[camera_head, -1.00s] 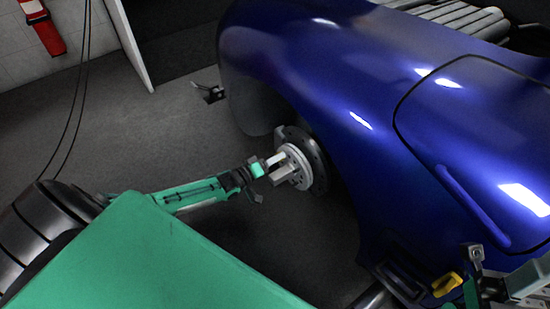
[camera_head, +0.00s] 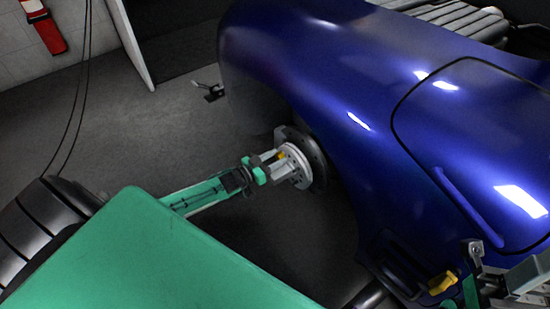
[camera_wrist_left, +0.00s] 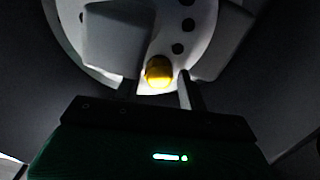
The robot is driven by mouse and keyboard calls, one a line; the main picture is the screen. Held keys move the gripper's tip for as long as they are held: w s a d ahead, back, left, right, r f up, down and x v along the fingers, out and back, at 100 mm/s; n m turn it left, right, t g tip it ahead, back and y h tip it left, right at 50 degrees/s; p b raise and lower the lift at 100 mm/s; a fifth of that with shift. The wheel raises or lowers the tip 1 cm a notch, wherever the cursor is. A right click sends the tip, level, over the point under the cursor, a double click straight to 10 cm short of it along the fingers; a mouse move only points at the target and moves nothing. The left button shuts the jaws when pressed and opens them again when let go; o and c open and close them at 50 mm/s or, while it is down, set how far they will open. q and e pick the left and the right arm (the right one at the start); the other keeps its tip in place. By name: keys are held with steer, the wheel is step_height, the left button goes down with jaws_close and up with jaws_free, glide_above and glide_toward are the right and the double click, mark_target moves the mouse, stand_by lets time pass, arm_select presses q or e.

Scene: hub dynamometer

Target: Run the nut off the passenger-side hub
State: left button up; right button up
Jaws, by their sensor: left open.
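The hub (camera_head: 301,167) is a pale round face on a dark disc under the blue car body. It also fills the top of the left wrist view (camera_wrist_left: 207,14), with dark holes in it. Contact cannot be told. My right gripper (camera_head: 482,272) shows only partly at the lower right; its jaws are unclear.
The blue car body (camera_head: 320,80) overhangs the hub on the right. A dark tyre (camera_head: 35,225) lies at the left. A yellow item (camera_head: 443,282) is at the lower right. Grey floor (camera_head: 150,130) is open left of the hub.

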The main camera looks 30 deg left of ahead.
arm_select(q)
steer(key=m, duration=0.4)
steer(key=shift+m, duration=0.4)
steer(key=shift+c, duration=0.4)
